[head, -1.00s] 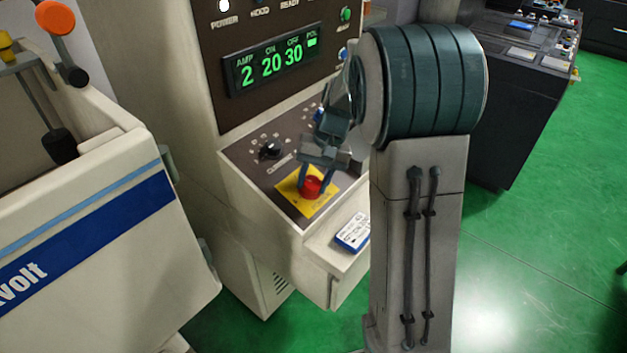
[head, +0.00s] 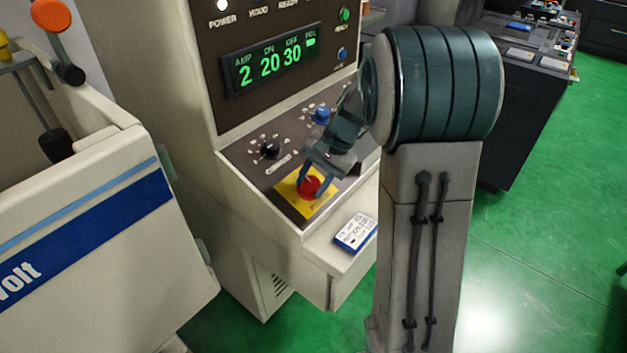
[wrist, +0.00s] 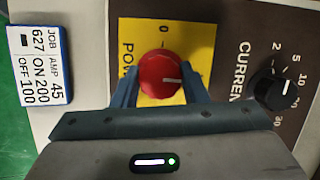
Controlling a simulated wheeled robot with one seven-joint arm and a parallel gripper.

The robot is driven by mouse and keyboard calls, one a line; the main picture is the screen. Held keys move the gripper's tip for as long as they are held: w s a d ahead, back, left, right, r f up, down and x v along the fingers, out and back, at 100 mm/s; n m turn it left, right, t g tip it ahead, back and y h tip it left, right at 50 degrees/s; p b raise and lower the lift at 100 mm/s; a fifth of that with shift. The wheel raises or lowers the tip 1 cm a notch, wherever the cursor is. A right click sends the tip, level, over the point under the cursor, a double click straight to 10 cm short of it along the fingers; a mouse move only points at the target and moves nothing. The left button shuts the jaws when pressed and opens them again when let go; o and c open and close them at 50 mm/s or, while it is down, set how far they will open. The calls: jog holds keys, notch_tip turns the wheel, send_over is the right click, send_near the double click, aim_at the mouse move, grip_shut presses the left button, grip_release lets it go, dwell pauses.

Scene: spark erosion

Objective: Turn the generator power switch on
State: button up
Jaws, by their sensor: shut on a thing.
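The red power switch (head: 308,188) is a round knob on a yellow plate (head: 287,187) on the generator's sloping panel. My gripper (head: 311,185) reaches down to it and is shut on it. In the wrist view the two blue-grey fingers stand on either side of the red knob (wrist: 160,73). The knob's white pointer line faces right in that view, away from the 0 mark at the plate's top. Part of the plate's lettering and lower area is hidden by my gripper.
The black current knob (head: 270,149) and a blue knob (head: 321,115) sit close by on the panel. A job card (head: 355,232) lies on the ledge in front. The display (head: 270,66) above is lit, as is the POWER lamp (head: 223,5).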

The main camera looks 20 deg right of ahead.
jog(key=shift+s+f, duration=0.2)
jog(key=shift+f, duration=0.15)
jog(key=o, duration=1)
jog(key=shift+c, duration=0.2)
jog(key=shift+w, duration=0.15)
jog(key=shift+r, duration=0.15)
jog(key=v, duration=1.3)
jog(key=shift+r+b, duration=0.3)
jog(key=shift+b, duration=0.15)
jog(key=shift+d, duration=0.1)
